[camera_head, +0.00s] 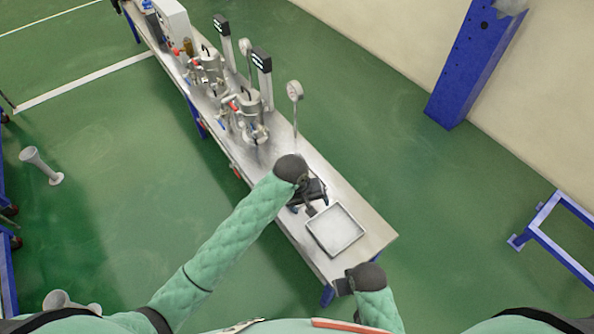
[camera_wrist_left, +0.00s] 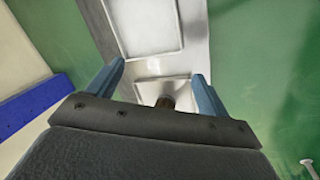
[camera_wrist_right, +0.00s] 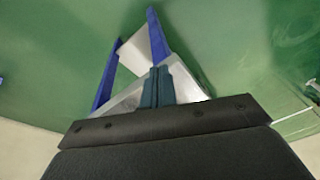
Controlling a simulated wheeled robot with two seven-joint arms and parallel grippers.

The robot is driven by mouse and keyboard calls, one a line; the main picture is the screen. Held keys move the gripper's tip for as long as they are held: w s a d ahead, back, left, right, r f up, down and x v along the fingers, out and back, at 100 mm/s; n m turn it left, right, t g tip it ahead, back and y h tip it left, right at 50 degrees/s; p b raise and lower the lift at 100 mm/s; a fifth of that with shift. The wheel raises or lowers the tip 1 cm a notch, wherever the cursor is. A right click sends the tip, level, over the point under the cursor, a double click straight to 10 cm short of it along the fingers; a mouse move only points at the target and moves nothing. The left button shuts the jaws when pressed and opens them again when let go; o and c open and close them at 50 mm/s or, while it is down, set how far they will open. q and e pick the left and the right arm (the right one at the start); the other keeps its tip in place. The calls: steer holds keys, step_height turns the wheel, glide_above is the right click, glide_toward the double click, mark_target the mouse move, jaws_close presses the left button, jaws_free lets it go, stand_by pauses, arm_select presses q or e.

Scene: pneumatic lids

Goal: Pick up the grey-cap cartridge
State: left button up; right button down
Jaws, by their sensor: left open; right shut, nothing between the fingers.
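My left gripper (camera_head: 312,196) is over the bench, just behind the grey tray in the head view. In the left wrist view its two blue fingers (camera_wrist_left: 158,72) stand wide apart. A small dark brown round thing (camera_wrist_left: 165,102) shows low between them, on a pale square plate, partly hidden by the gripper body. I cannot tell whether it is the cartridge; no grey cap can be made out. My right gripper (camera_head: 343,285) is at the bench's near end. In the right wrist view its fingers (camera_wrist_right: 157,75) are together and empty.
A shallow grey tray (camera_head: 310,235) lies on the steel bench (camera_head: 372,216) and looks empty. Metal canisters (camera_head: 250,118), dark-topped posts (camera_head: 263,75) and a round gauge (camera_head: 295,90) stand farther back. Blue frames stand at the right.

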mark_target(295, 155)
arm_select(q)
steer(key=w+a+r+n+y, duration=0.1)
steer(key=w, duration=0.4)
steer(key=w+a+r+n+y+p, duration=0.1)
steer(key=w+r+n, duration=0.1)
steer(key=w, duration=0.4)
steer(key=w+a+r+n+y+p, duration=0.1)
steer(key=w+a+r+n, duration=0.1)
steer(key=w, duration=0.3)
steer(key=shift+w+g, duration=0.3)
steer(key=shift+w, duration=0.05)
steer(key=shift+w+a+n, duration=0.15)
steer(key=shift+n, duration=0.15)
steer(key=shift+w+f+p, duration=0.1)
steer(key=shift+f+p, duration=0.4)
steer(key=shift+f, duration=0.7)
steer(key=f+p, duration=0.1)
steer(key=f, duration=0.3)
steer(key=shift+w+d+f+p, duration=0.1)
steer(key=shift+d+f+p, duration=0.15)
steer(key=shift+p, duration=0.15)
steer(key=shift+f, duration=0.35)
arm_select(e)
steer(key=s+d+f, duration=0.1)
steer(key=f, duration=0.7)
steer(key=s+d+f, duration=0.1)
steer(key=s+f, duration=0.1)
steer(key=f, duration=0.6)
steer(key=shift+d+h, duration=0.3)
steer(key=shift+d, duration=0.1)
